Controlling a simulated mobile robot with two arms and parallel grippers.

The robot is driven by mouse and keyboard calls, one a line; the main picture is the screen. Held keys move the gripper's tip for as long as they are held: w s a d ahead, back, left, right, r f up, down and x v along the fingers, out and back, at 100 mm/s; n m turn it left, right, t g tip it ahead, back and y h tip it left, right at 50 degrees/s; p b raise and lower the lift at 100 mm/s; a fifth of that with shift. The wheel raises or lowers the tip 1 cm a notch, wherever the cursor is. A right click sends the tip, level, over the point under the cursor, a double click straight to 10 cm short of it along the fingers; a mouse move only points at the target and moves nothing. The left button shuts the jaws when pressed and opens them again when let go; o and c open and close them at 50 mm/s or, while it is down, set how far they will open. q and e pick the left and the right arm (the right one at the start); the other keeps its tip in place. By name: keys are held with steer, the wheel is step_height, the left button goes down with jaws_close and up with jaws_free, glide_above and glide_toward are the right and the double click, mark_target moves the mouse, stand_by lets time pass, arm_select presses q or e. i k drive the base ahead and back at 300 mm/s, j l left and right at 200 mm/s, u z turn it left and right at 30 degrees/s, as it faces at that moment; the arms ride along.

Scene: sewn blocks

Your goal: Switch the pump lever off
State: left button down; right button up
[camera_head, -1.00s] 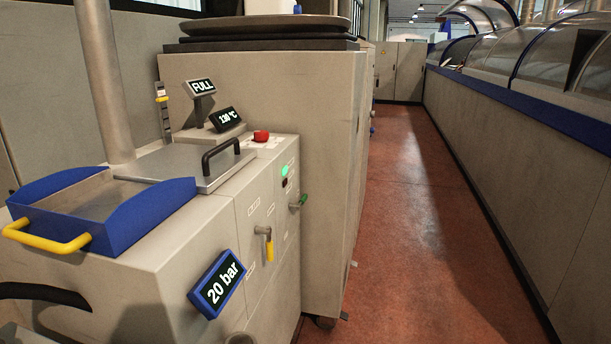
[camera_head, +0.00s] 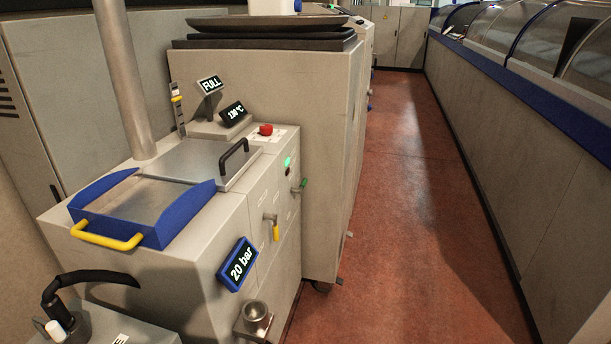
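A lever with a yellow grip (camera_head: 275,230) hangs downward from a metal fitting on the side panel of the beige machine (camera_head: 265,190). Neither of my grippers is in view.
A blue tray with a yellow handle (camera_head: 106,241) sits on top. A "20 bar" display (camera_head: 238,264) and a metal cup-like fitting (camera_head: 255,312) stick out on the side. A black curved handle (camera_head: 90,275) is at lower left. The red floor aisle (camera_head: 400,200) is clear.

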mark_target(304, 181)
steer(key=i+l+u, duration=0.1)
steer(key=i+l, duration=0.2)
steer(key=i+l+u, duration=0.15)
steer(key=i+l, duration=0.2)
steer(key=i+l+u, duration=0.1)
steer(key=i+l, duration=0.3)
steer(key=i+l+u, duration=0.15)
steer(key=i+l, duration=0.25)
steer(key=i+l+u, duration=0.1)
steer(key=i+l, duration=0.25)
steer(key=l, duration=0.15)
steer(key=i+l+u, duration=0.1)
steer(key=i+l, duration=0.2)
steer(key=l, duration=0.15)
steer(key=i+l+u, duration=0.15)
steer(key=i+l, duration=0.15)
steer(key=l, duration=0.2)
